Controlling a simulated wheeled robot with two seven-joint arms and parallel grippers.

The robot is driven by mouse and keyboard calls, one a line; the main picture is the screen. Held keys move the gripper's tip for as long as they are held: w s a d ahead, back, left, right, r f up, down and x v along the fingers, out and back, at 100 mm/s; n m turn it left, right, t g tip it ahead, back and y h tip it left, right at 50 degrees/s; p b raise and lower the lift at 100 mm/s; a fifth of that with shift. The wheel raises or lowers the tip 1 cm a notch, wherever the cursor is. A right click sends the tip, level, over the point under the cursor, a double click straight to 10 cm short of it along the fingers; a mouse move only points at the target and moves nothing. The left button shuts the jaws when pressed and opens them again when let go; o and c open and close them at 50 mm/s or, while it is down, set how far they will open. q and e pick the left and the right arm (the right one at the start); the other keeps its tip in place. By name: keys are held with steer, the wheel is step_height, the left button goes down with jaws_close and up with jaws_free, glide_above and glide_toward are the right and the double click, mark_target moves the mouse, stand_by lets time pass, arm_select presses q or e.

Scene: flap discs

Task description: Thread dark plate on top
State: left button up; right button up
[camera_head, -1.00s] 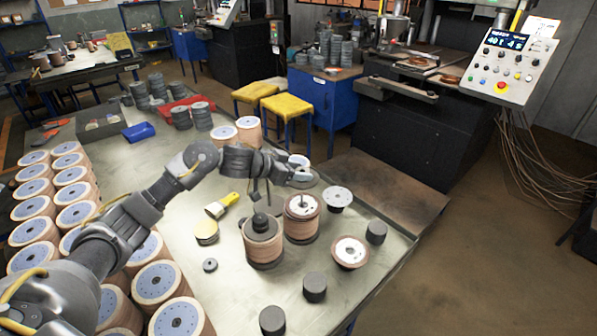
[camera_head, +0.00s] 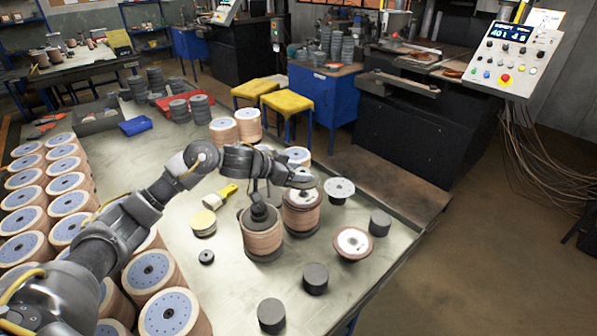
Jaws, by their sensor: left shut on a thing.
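My left gripper (camera_head: 291,178) comes in from the left and is shut on a dark plate (camera_head: 306,183), partly hidden by the gripper. The plate is just above a tan disc stack (camera_head: 302,218) with a whitish top. Whether the plate touches the stack or its central spindle is around the hole, I cannot tell. A second tan stack (camera_head: 263,241) stands to the left with a dark knob on top. My right gripper is out of view.
A whitish flanged disc (camera_head: 340,188) and a brown-rimmed disc (camera_head: 352,242) lie to the right. Dark cylinders (camera_head: 316,278) stand at the front. A yellow brush (camera_head: 221,196) lies left of the stacks. Rows of disc stacks (camera_head: 60,205) fill the left side.

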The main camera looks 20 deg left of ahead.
arm_select(q)
steer(key=shift+f, duration=0.15)
steer(key=shift+f, duration=0.85)
steer(key=o, duration=1.4)
steer(key=shift+c, duration=0.2)
steer(key=shift+f+b, duration=0.1)
steer(key=shift+b, duration=0.2)
steer(key=b+v, duration=0.1)
steer(key=v, duration=1)
steer(key=shift+b, duration=0.4)
